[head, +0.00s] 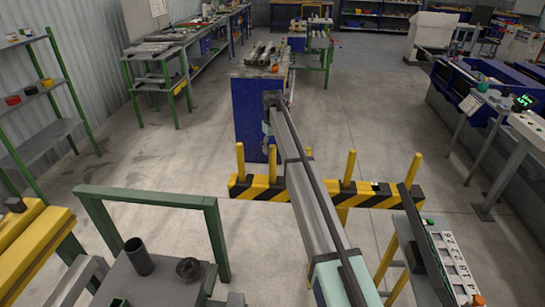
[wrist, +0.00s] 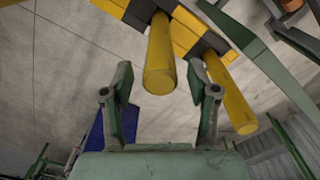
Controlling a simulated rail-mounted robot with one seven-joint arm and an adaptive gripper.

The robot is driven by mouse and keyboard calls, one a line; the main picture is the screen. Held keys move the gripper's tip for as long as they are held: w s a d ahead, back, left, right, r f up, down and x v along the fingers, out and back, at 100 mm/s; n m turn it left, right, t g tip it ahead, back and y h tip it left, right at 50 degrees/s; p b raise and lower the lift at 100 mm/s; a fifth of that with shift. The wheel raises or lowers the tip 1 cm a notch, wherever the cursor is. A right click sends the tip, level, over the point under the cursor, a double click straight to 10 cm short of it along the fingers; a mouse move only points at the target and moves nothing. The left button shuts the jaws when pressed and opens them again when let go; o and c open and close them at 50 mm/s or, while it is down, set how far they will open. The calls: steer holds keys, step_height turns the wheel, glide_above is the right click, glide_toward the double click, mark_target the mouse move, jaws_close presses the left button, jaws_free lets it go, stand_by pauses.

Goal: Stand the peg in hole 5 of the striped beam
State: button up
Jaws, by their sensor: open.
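The yellow-and-black striped beam (head: 325,190) runs across the middle of the head view, with several yellow pegs standing up from it. Pegs show at its left (head: 240,160), right of centre (head: 348,168) and right end (head: 415,168); others are partly behind my arm. I cannot read hole numbers. In the wrist view, my gripper (wrist: 160,68) is open. A yellow peg (wrist: 160,45) shows in the gap between its fingers, rising from the beam (wrist: 135,10); I cannot tell whether they touch it. A second peg (wrist: 228,85) shows right of the right finger.
A blue cabinet (head: 250,115) stands behind the beam. A green-framed stand (head: 150,200) is front left, with a dark tube (head: 138,257) on a grey top. A white numbered strip (head: 455,265) is at right. The floor (head: 370,100) is open behind the beam.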

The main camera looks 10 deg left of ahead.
step_height(320, 180, up, 8)
steer(key=shift+f+b, duration=0.15)
steer(key=shift+b, duration=0.95)
steer(key=s+d+f+m+g, duration=0.1)
steer(key=s+d+f, duration=0.5)
steer(key=s+f, duration=0.6)
steer(key=s+d+f+m+g, duration=0.1)
steer(key=s+d+f, duration=0.55)
steer(key=f, duration=0.85)
steer(key=s+d+f+m+g, duration=0.1)
steer(key=s+d+f, duration=0.4)
steer(key=s+f, duration=0.7)
steer(key=s+d+f+m+g, duration=0.1)
steer(key=s+d+f, duration=0.3)
steer(key=s, duration=0.6)
steer(key=s+d+f+m+g, duration=0.15)
steer(key=s+f, duration=0.35)
steer(key=s, duration=0.5)
steer(key=s+d+f, duration=0.4)
steer(key=s+f, duration=0.1)
steer(key=s, duration=0.5)
steer(key=s+d+m+g, duration=0.1)
steer(key=s, duration=1.5)
steer(key=shift+d+m, duration=0.15)
steer(key=shift+m, duration=0.2)
